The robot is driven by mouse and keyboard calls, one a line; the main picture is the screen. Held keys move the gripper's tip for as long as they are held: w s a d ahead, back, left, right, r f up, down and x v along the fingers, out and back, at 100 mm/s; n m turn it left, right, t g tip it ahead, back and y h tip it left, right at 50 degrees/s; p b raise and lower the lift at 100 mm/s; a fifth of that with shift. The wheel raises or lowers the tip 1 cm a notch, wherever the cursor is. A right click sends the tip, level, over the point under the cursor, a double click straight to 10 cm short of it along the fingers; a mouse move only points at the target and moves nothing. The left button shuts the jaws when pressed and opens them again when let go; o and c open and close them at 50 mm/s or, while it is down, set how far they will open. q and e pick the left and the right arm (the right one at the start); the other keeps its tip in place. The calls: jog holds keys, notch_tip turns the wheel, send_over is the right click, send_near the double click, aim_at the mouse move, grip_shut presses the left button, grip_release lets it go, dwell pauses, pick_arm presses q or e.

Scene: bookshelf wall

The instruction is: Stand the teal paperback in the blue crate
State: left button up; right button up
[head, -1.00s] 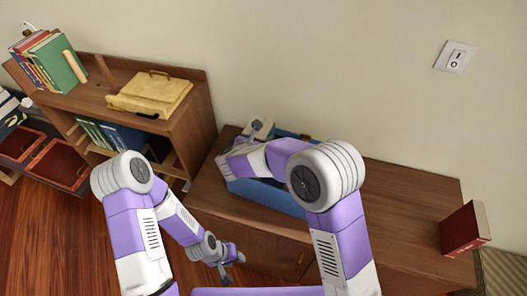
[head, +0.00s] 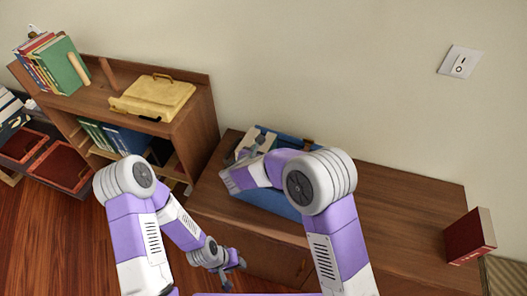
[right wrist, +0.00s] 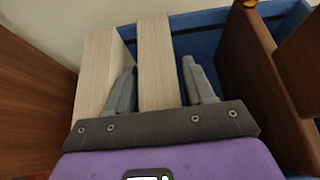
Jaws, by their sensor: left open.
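The blue crate (head: 262,195) stands on the low cabinet, partly covered by my right arm. My right gripper (head: 252,147) is at its left end, tilted over it. In the right wrist view its fingers (right wrist: 160,80) are apart, on either side of a pale page block (right wrist: 155,50), with small gaps. A second pale block (right wrist: 95,75) stands to the left. The blue crate wall (right wrist: 200,42) shows behind. No teal cover shows, so I cannot tell which block is the teal paperback. My left gripper (head: 235,274) is open and empty, low in front of the cabinet.
A brown board or book (right wrist: 255,60) stands right of the fingers. A dark red book (head: 469,237) stands at the right end of the cabinet top (head: 395,205), which is otherwise clear there.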

jog(key=shift+r, duration=0.2)
jog(key=p+v, duration=0.1)
jog(key=v, duration=1.1)
jog(key=shift+f, duration=0.1)
